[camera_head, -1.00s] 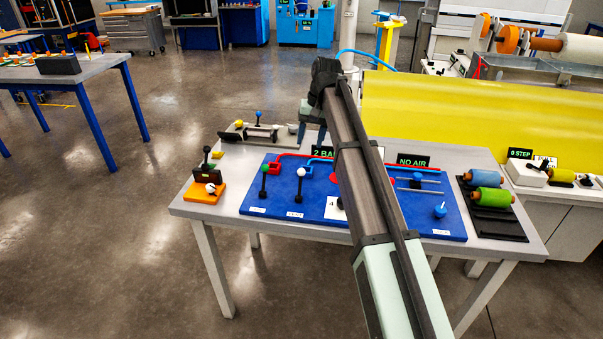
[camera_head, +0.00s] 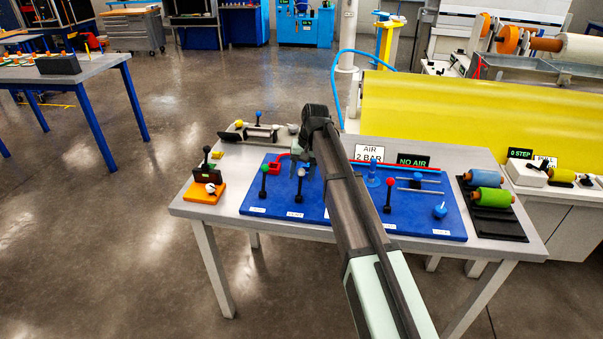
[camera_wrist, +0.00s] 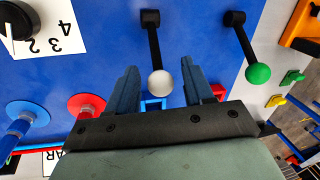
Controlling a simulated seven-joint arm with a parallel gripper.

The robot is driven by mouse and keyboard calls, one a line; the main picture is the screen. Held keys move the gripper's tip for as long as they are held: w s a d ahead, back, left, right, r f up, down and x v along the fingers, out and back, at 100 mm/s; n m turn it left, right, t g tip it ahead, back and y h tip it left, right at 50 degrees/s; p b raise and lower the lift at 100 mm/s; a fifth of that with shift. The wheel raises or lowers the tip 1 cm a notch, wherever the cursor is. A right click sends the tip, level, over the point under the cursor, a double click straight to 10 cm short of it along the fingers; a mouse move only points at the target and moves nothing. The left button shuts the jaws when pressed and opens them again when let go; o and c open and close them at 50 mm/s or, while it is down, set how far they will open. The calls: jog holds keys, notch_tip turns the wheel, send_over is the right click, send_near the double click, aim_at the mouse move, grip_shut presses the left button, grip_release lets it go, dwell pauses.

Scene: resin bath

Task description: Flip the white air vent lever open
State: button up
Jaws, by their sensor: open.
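The white air vent lever (camera_head: 300,179) stands up from the blue panel (camera_head: 340,222). It has a dark stem and a white ball knob. My gripper (camera_head: 302,157) is just above and behind the knob in the head view. In the wrist view, the white knob (camera_wrist: 160,83) shows between the two open fingers of my gripper (camera_wrist: 159,78), apart from both in the picture. How deep the knob sits between them is hard to tell. The lever's dark base (camera_wrist: 150,17) is in clear view.
A green-knobbed lever (camera_head: 264,180) stands left of the white one, and a red-knobbed lever (camera_head: 389,195) stands to the right. A numbered white dial plate (camera_wrist: 45,28) shows in the wrist view. "AIR 2 BAR" (camera_head: 369,153) and "NO AIR" (camera_head: 412,160) signs stand behind the panel.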

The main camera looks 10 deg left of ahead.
jog(key=shift+f, duration=0.1)
jog(key=shift+c, duration=0.3)
grip_shut()
dwell(0.4)
